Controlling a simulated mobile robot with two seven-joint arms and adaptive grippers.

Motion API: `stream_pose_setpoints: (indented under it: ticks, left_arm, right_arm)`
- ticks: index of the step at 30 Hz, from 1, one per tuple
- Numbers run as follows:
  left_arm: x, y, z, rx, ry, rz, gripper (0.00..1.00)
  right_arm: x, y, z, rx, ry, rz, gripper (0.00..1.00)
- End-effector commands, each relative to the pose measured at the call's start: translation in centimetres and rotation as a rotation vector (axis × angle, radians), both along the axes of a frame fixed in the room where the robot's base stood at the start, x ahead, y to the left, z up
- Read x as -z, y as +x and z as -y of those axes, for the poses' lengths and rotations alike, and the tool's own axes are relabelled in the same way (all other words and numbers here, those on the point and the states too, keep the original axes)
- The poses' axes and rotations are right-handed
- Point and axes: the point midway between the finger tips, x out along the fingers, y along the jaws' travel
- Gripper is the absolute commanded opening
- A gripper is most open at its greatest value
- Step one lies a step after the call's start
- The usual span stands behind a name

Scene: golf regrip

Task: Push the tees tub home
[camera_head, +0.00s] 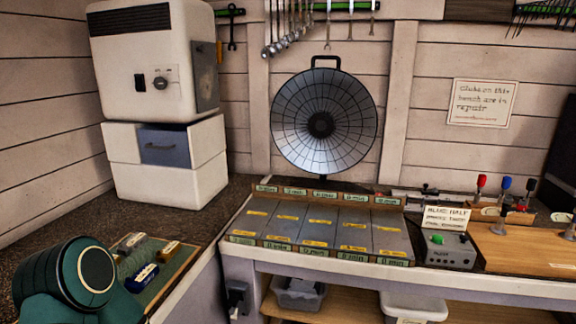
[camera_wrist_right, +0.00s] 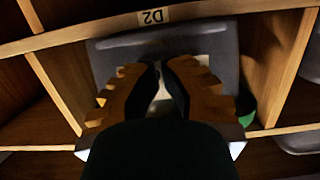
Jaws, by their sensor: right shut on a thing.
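A grey tub (camera_wrist_right: 222,50) sits in a wooden compartment under a shelf edge with an upside-down D2 label (camera_wrist_right: 153,15) in the right wrist view. A pale label on its front is mostly hidden behind my fingers. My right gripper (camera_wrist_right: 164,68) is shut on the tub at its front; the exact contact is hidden. A grey tub also shows under the bench in the head view (camera_head: 299,292); I cannot tell if it is the same one. My left gripper is out of view.
Wooden dividers (camera_wrist_right: 291,70) stand on both sides of the tub. Another pale tub (camera_head: 415,306) shows under the bench.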

Motion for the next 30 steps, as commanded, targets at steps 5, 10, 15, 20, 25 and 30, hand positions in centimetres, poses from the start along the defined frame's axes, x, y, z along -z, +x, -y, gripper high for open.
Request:
stream_pose_setpoints:
  ticks: [5,10,15,20,25,30]
  left_arm:
    - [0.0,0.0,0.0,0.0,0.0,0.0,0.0]
    - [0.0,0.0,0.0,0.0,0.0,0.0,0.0]
    - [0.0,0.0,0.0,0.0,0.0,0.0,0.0]
    - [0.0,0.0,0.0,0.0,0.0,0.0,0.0]
    - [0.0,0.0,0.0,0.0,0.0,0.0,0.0]
    - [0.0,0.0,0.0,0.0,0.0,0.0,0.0]
  right_arm:
    - [-0.1,0.7,0.1,0.0,0.0,0.001,0.0]
    - [0.0,1.3,0.3,0.0,0.001,0.001,0.0]
    - [0.0,1.9,0.4,0.0,0.001,0.001,0.0]
    - [0.0,2.4,0.6,0.0,0.001,0.001,0.0]
    - [0.0,3.0,0.7,0.0,0.0,0.001,0.0]
    - [-0.1,3.6,0.8,0.0,0.0,0.002,0.0]
